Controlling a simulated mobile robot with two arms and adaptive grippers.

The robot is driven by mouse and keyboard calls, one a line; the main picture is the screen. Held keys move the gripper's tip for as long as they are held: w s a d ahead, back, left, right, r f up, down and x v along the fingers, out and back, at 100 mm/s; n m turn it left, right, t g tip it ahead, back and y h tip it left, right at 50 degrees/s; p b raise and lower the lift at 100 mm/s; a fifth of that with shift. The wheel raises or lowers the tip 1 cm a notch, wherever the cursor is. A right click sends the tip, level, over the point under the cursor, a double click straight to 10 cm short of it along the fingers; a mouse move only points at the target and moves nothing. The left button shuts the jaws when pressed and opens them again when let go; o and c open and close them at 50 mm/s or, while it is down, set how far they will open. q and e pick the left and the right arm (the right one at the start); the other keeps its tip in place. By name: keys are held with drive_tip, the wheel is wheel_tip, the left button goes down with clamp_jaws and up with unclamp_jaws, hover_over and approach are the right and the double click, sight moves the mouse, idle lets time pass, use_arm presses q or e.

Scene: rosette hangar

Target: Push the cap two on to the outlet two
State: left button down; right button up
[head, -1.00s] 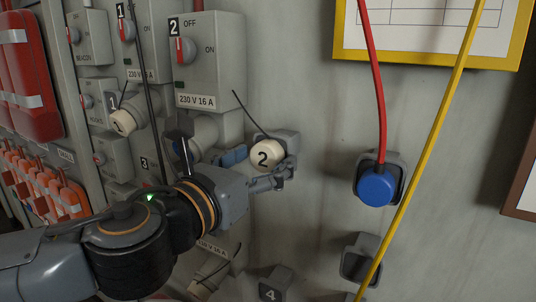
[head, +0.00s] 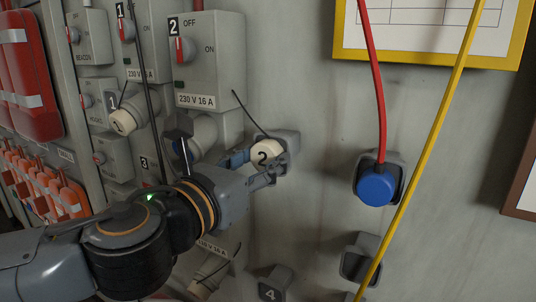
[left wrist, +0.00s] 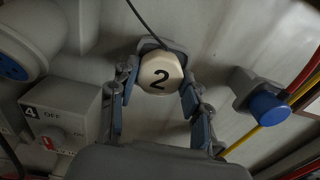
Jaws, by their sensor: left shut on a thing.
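Cap two (head: 264,153) is cream with a black 2 and hangs on a dark cord. It sits at a grey wall holder (head: 291,141), right of switch box 2 (head: 207,62). My left gripper (head: 262,164) is shut on the cap, one finger on each side. In the left wrist view the cap (left wrist: 160,73) shows between the fingertips (left wrist: 159,84). Outlet two (head: 206,133) is the round grey socket under box 2, left of the cap. My arm partly hides it, and its face is turned from the head view. My right gripper is not in view.
A blue plug (head: 376,188) on a red cable sits in a wall holder at the right. A yellow cable (head: 424,130) crosses in front of the wall. Cap 1 (head: 124,121) is at the left.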

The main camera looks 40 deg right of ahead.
sight(262, 159)
use_arm(q)
drive_tip(key=shift+a, duration=0.1)
drive_tip(key=shift+v, duration=2.35)
drive_tip(key=shift+s+a, duration=0.25)
drive_tip(key=shift+a, duration=0.3)
drive_tip(key=shift+w, duration=0.1)
